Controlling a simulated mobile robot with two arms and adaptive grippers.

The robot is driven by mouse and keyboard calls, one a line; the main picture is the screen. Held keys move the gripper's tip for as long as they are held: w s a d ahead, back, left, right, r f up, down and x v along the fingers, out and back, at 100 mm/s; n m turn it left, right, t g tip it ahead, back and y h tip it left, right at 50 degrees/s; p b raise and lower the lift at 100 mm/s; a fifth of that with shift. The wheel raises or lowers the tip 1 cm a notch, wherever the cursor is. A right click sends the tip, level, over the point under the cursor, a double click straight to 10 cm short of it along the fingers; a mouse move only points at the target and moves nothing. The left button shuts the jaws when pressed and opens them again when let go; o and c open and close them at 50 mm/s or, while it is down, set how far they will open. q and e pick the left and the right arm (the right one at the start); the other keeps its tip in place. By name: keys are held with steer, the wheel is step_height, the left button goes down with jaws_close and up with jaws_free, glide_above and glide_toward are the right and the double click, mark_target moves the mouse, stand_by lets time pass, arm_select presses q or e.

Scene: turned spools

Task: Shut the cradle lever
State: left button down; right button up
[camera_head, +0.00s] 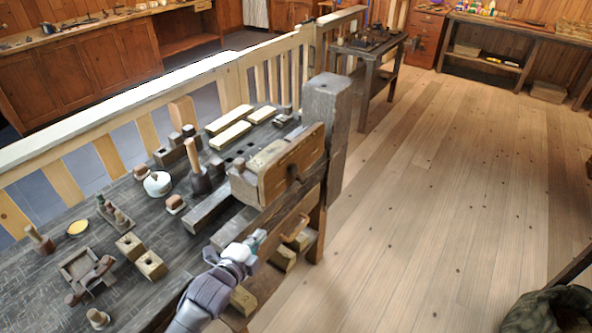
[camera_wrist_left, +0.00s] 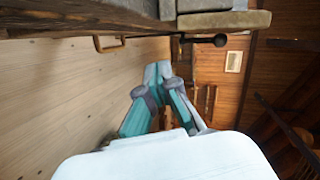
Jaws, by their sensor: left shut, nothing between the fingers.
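A small wooden cradle-like frame (camera_head: 78,268) sits on the dark workbench at the lower left in the head view. A dark bar with a rounded end (camera_head: 92,281) lies slanted across it, and I take this for the lever. I cannot tell its exact position. My left gripper (camera_head: 258,238) is well to the right of it, beside the bench's front edge. In the left wrist view its teal fingertips (camera_wrist_left: 157,70) meet with nothing between them. The cradle does not show in that view. My right gripper is not in view.
A wooden vise (camera_head: 290,165) stands at the bench front near my left gripper; its dark knob (camera_wrist_left: 219,40) shows in the wrist view. Drilled blocks (camera_head: 150,264), a white teapot-like pot (camera_head: 157,184) and several turned pieces crowd the bench.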

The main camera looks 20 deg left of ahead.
arm_select(q)
step_height(320, 180, up, 8)
steer(key=w+d+m+t, duration=0.1)
steer(key=w+m, duration=0.1)
steer(key=shift+t+h, duration=0.4)
steer(key=shift+w, duration=0.1)
steer(key=p, duration=0.3)
glide_toward(298, 175)
steer(key=w, duration=0.1)
steer(key=w+r, duration=0.1)
steer(key=w, duration=0.1)
steer(key=shift+w+a+r, duration=0.15)
steer(key=shift+w+r, duration=0.05)
steer(key=shift+w, duration=0.6)
steer(key=shift+w+r, duration=0.1)
